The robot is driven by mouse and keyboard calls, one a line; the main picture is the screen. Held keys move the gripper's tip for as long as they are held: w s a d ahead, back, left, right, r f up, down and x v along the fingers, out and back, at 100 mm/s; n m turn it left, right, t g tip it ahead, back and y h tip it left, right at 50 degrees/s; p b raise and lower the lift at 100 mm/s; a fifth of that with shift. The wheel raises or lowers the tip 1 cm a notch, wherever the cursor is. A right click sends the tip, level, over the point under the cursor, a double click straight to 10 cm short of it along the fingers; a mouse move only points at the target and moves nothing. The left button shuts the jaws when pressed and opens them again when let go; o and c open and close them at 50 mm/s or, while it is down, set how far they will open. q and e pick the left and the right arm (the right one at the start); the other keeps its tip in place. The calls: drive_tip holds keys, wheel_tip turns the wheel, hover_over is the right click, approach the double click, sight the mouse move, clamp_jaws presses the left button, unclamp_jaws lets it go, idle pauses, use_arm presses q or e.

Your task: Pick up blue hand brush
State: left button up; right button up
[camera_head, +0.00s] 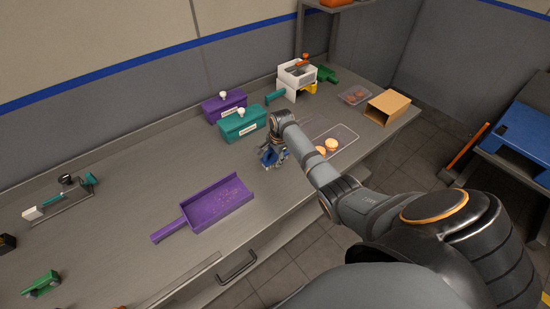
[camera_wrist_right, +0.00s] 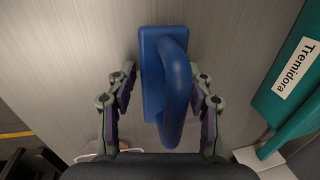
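The blue hand brush (camera_wrist_right: 153,75) lies on the metal worktop, its looped handle facing the wrist camera. In the head view the brush (camera_head: 267,157) shows only in part, beneath my right gripper (camera_head: 276,153). In the right wrist view the two fingers of my right gripper (camera_wrist_right: 164,75) are spread on either side of the brush. The left finger is close to the brush's edge; a gap shows on the right. I cannot tell whether either finger touches it. My left gripper is not in view.
Teal (camera_head: 240,126) and purple (camera_head: 224,106) lidded boxes stand behind the brush. A purple dustpan (camera_head: 207,211) lies to the left. A clear tray (camera_head: 345,134) with biscuits and an open cardboard box (camera_head: 388,106) are to the right. Free worktop lies left of the dustpan.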

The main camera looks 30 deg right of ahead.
drive_tip(key=c, duration=0.7)
drive_tip(key=shift+r, duration=0.1)
drive_tip(key=shift+c, duration=0.2)
drive_tip(key=shift+r, duration=0.15)
drive_tip(key=shift+c, duration=0.8)
wheel_tip(320, 180, up, 3)
drive_tip(key=shift+d+f+b, duration=0.1)
drive_tip(key=shift+b, duration=0.3)
clamp_jaws()
drive_tip(key=s+r, duration=0.9)
drive_tip(key=s, duration=0.5)
drive_tip(key=shift+a+r, duration=0.35)
drive_tip(key=shift+r, duration=0.05)
